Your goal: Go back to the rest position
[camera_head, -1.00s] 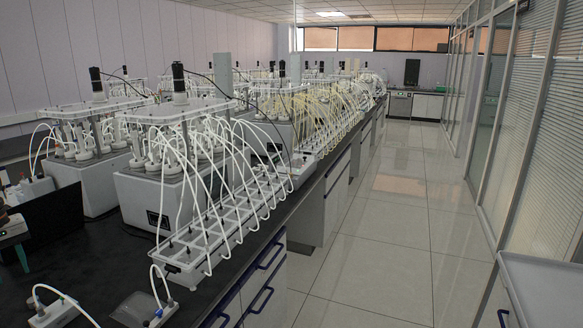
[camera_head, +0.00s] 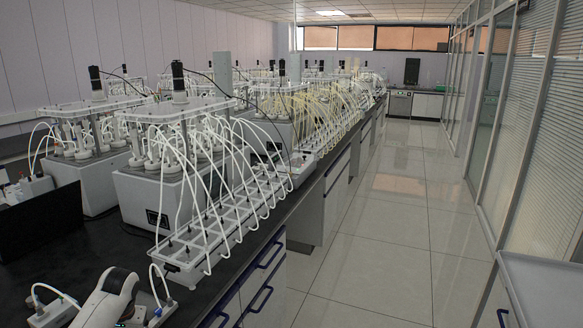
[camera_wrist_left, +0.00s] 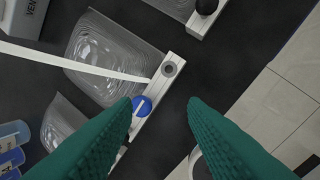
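My left gripper (camera_wrist_left: 159,102) shows in the left wrist view as two green ribbed fingers spread apart. Nothing is held between them. A white valve bar with a blue round knob (camera_wrist_left: 142,106) lies below, by the left fingertip. In the head view, a white rounded link of my left arm rises at the bottom left, in front of the bench-top tube pieces. The left fingers cannot be made out there. My right gripper is in neither view.
Reactor units (camera_head: 165,190) with white tubes and a long tube rack (camera_head: 225,228) line the black bench (camera_head: 110,248). A dark panel (camera_head: 40,222) stands at left. Clear plastic pouches (camera_wrist_left: 118,55) lie under the left wrist. The tiled aisle (camera_head: 385,235) is clear.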

